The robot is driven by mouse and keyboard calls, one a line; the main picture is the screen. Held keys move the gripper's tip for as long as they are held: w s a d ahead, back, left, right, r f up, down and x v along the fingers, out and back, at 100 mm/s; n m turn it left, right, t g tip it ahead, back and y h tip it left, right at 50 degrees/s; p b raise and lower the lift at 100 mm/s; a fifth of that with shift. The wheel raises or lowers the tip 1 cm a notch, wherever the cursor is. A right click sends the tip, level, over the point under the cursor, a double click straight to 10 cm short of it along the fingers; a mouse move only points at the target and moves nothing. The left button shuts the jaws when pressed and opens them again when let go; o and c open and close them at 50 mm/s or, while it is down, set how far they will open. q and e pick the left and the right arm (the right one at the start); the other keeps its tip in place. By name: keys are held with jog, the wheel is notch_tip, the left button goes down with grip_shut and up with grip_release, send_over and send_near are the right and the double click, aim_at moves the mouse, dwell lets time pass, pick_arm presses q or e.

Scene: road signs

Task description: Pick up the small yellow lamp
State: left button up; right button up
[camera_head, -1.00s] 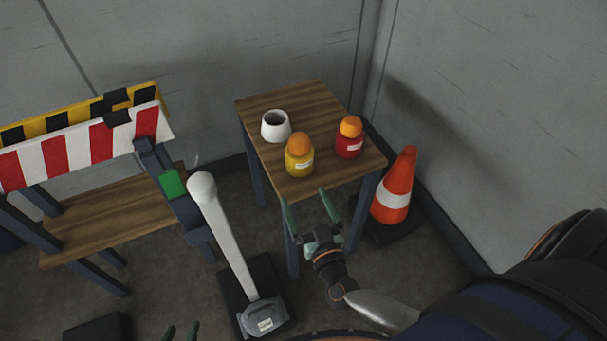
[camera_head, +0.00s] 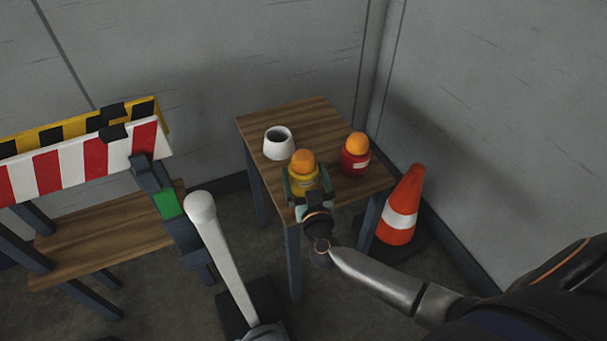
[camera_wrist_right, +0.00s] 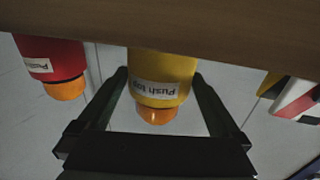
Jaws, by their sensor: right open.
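The small yellow lamp (camera_head: 303,178), with an orange dome and a white label, stands upright on the front part of the wooden table (camera_head: 290,115). My right gripper (camera_head: 303,188) is open, with one finger on each side of the lamp's body. In the right wrist view the yellow lamp (camera_wrist_right: 160,80) appears upside down between the two fingers (camera_wrist_right: 160,100), with a gap visible on each side low down. Whether a finger touches it higher up is unclear. My left gripper is out of view.
A red lamp (camera_head: 355,155) with an orange dome stands right of the yellow one. A white cup-like pot (camera_head: 278,144) stands behind left. A traffic cone (camera_head: 402,207) is right of the table. A white-topped post (camera_head: 220,245) and striped barriers (camera_head: 80,165) are on the left.

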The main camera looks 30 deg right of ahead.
jog(key=shift+x, duration=0.85)
jog(key=shift+f, duration=0.1)
jog(key=shift+c, duration=0.2)
jog(key=c, duration=1.3)
